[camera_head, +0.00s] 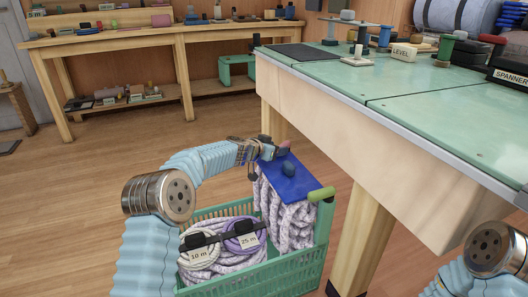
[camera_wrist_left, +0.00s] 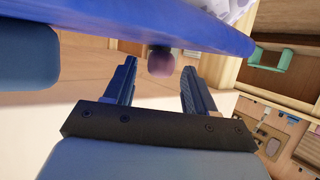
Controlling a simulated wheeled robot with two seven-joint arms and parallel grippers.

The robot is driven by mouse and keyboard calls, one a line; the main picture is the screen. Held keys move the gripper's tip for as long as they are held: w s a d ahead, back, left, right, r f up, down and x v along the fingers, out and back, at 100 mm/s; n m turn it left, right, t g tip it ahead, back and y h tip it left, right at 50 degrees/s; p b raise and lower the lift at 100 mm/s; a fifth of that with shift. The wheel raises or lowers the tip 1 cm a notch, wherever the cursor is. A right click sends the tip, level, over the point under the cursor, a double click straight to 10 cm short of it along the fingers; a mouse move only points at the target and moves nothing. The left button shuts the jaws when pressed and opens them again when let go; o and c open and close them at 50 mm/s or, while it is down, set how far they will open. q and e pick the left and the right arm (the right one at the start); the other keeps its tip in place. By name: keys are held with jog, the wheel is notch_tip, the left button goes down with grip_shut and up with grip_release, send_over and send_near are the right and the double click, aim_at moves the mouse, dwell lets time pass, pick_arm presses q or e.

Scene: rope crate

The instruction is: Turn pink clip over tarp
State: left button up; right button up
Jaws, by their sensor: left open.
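The blue tarp (camera_head: 287,184) lies over the coiled rope at the back right of the green crate (camera_head: 311,262). The pink clip (camera_head: 285,147) sits at the tarp's far edge. In the left wrist view the clip (camera_wrist_left: 160,61) shows below the edge of the tarp (camera_wrist_left: 175,24), ahead of the space between my fingertips. My left gripper (camera_head: 263,148) is at the tarp's far left corner, beside the clip. In the wrist view its fingers (camera_wrist_left: 157,78) are apart, with nothing clearly between them. My right arm shows at the lower right, but its gripper is outside the view.
A dark blue knob-like piece (camera_head: 288,168) lies on the tarp, and an olive-green clip (camera_head: 321,194) sits at its near right corner. Two labelled rope coils (camera_head: 199,252) hang inside the crate. A green-topped workbench (camera_head: 340,78) stands close on the right; floor is open left.

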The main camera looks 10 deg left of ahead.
pick_arm(q)
jog(key=b+v, duration=0.2)
jog(key=v, duration=0.9)
jog(key=shift+s+b, duration=0.3)
jog(key=shift+b, duration=0.1)
jog(key=shift+a, duration=0.1)
jog(key=shift+c, duration=0.3)
